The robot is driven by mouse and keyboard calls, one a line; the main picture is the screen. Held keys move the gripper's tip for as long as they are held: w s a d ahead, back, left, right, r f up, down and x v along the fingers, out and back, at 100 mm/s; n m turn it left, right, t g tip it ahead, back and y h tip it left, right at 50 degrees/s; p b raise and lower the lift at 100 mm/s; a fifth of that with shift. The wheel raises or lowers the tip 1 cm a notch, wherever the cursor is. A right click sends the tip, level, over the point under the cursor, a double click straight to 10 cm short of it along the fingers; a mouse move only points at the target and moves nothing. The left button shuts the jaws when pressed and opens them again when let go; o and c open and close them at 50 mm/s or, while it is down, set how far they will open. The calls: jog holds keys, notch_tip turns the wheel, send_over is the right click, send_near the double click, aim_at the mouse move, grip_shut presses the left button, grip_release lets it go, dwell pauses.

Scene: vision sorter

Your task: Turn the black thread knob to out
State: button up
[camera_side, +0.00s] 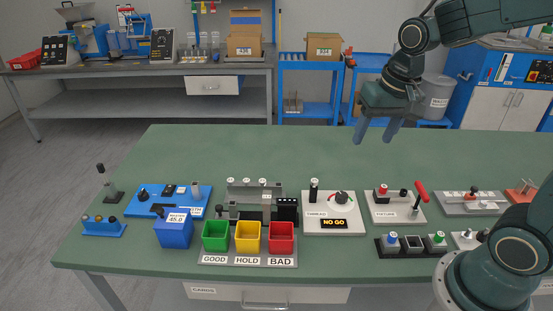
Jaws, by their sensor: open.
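The white thread panel (320,228) stands on the green table, right of the coloured bins. Its round black thread knob (341,198) sits at the upper right of the panel. A small dark display (333,223) below the knob reads NO GO in yellow. A dark upright cylinder (314,188) stands at the panel's upper left. My gripper (373,137) is open and empty, pointing down above the table, above and to the right of the knob in the picture. The knob's exact pointer position is too small to tell.
Green, yellow and red bins (248,262) labelled GOOD, HOLD and BAD stand left of the panel. A white fixture panel (396,212) with a red-handled lever (421,191) stands to its right. A tray of coloured buttons (414,250) lies in front. The table's back is clear.

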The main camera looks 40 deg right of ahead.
aim_at(342, 196)
jog(key=w+d+f+m+g, duration=0.2)
jog(key=w+d+f+m, duration=0.2)
jog(key=w+f, duration=0.3)
notch_tip(342, 196, down, 4)
jog(key=shift+w+d+r+m+g, duration=0.15)
jog(key=shift+w+d+m+g, duration=0.15)
jog(key=shift+d+m, duration=0.15)
jog(key=shift+a+f, duration=0.1)
jog(key=shift+f, duration=6.8)
jog(key=c, duration=1)
